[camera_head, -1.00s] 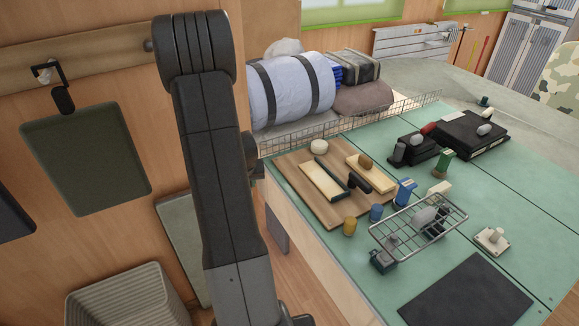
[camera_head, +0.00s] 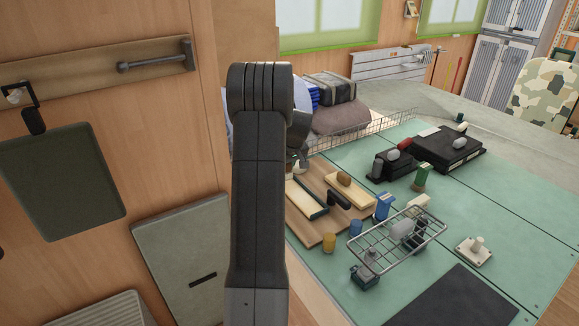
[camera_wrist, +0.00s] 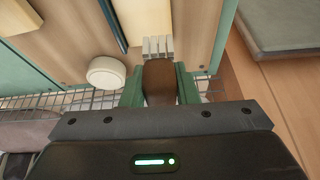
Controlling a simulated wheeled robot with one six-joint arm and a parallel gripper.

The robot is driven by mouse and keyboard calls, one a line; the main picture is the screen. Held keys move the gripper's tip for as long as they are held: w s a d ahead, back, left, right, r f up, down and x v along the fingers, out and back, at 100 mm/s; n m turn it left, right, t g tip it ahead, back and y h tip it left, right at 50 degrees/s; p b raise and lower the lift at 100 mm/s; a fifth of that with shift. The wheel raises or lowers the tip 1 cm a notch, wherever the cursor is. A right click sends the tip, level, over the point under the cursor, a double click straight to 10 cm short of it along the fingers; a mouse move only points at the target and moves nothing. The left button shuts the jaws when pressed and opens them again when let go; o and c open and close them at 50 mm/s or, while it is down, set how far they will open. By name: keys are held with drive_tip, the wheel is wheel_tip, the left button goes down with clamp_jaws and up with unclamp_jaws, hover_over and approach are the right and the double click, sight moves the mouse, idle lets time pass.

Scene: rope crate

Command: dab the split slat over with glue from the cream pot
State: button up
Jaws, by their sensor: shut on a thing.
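My gripper (camera_wrist: 158,80) is shut on a brown-handled brush (camera_wrist: 158,82) with pale grey bristles pointing away from the wrist. The cream pot (camera_wrist: 106,72) is round and stands left of the brush in the wrist view, apart from it. In the head view the pot (camera_head: 300,166) shows at the back corner of the wooden board, just below my wrist. A pale slat (camera_head: 301,200) with a dark strip along one side lies on the board; it also shows ahead of the bristles (camera_wrist: 152,14). Which slat is split, I cannot tell. My arm hides most of my gripper in the head view.
A second pale slat (camera_head: 356,196) has a brown lump on it. A wire rack (camera_head: 405,236) lies to the right. A low wire fence (camera_head: 365,130) runs along the bench's back edge.

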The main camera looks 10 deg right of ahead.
drive_tip(key=shift+w+d+r+n, duration=0.3)
drive_tip(key=shift+d+r, duration=0.15)
drive_tip(key=shift+d, duration=0.3)
drive_tip(key=shift+f, duration=0.1)
drive_tip(key=shift+f+b, duration=2)
drive_tip(key=shift+f, duration=0.4)
drive_tip(key=shift+f+b, duration=0.35)
drive_tip(key=shift+f, duration=0.15)
drive_tip(key=shift+s, duration=0.15)
drive_tip(key=shift+s+d+r+b, duration=0.1)
drive_tip(key=shift+s+d+b, duration=0.15)
drive_tip(key=shift+s, duration=0.25)
drive_tip(key=shift+s+d+b, duration=0.1)
drive_tip(key=shift+s+b, duration=0.15)
drive_tip(key=shift+s, duration=0.3)
drive_tip(key=shift+s+d+r+b, duration=0.1)
drive_tip(key=shift+s+d+b, duration=0.15)
drive_tip(key=shift+s, duration=0.25)
drive_tip(key=shift+s+f, duration=0.1)
drive_tip(key=shift+s+d+f+b, duration=0.1)
drive_tip(key=shift+s+d+b, duration=0.15)
drive_tip(key=shift+s, duration=0.3)
drive_tip(key=shift+s+d+b, duration=0.1)
drive_tip(key=shift+s+b, duration=0.2)
drive_tip(key=shift+s, duration=0.2)
drive_tip(key=shift+s+d+f+b, duration=0.1)
drive_tip(key=shift+s+d+b, duration=0.15)
drive_tip(key=shift+s, duration=0.3)
